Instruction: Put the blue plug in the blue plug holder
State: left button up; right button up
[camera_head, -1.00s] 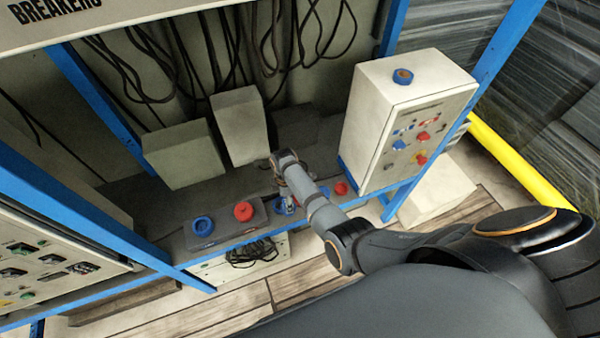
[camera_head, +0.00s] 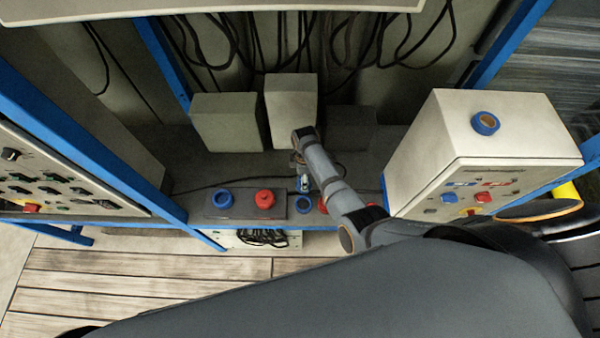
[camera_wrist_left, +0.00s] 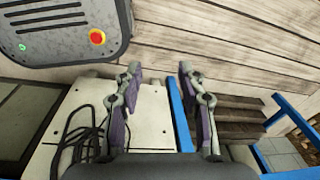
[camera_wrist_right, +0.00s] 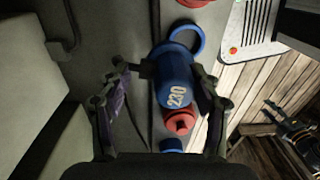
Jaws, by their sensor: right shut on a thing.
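My right gripper (camera_wrist_right: 172,74) is shut on a blue plug (camera_wrist_right: 177,92) marked "230". The plug also shows below the gripper in the head view (camera_head: 304,183), just behind a blue ring (camera_head: 302,209) on the shelf. That ring also shows beyond the plug in the right wrist view (camera_wrist_right: 187,38). Another blue ring-shaped piece (camera_head: 218,198) sits on a dark box at left, beside a red plug (camera_head: 264,198). I cannot tell which one is the blue plug holder. My left gripper (camera_wrist_left: 160,75) is open and empty, outside the head view.
A second red piece (camera_wrist_right: 180,122) lies close beside the held plug. A cream control box (camera_head: 450,150) with a blue roll on top stands at right. Grey boxes (camera_head: 292,110) and hanging cables are behind. Blue frame posts (camera_head: 85,135) edge the left.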

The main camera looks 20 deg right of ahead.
jog(key=s, duration=0.1)
jog(key=s+m, duration=0.1)
jog(key=s+r+p, duration=0.1)
jog(key=shift+s+a+r, duration=0.1)
jog(key=shift+a, duration=0.2)
jog(key=shift+s+a+f+m+b, duration=0.2)
jog(key=shift+s+f+m+b, duration=0.15)
jog(key=shift+b, duration=0.25)
notch_tip(320, 180, down, 4)
jog(key=b, duration=0.4)
jog(key=shift+r, duration=0.15)
jog(key=shift+w+f+b, duration=0.1)
jog(key=shift+f+b, duration=0.25)
jog(key=shift+f, duration=0.2)
pick_arm(q)
jog(key=f, duration=0.3)
jog(key=shift+w+a+f, duration=0.2)
jog(key=shift+w+f, duration=0.1)
jog(key=shift+w, duration=0.1)
jog(key=shift+s+a, duration=0.1)
jog(key=shift+s, duration=0.15)
jog(key=shift+r+p, duration=0.45)
jog(key=shift+p, duration=0.05)
pick_arm(e)
jog(key=shift+r, duration=0.1)
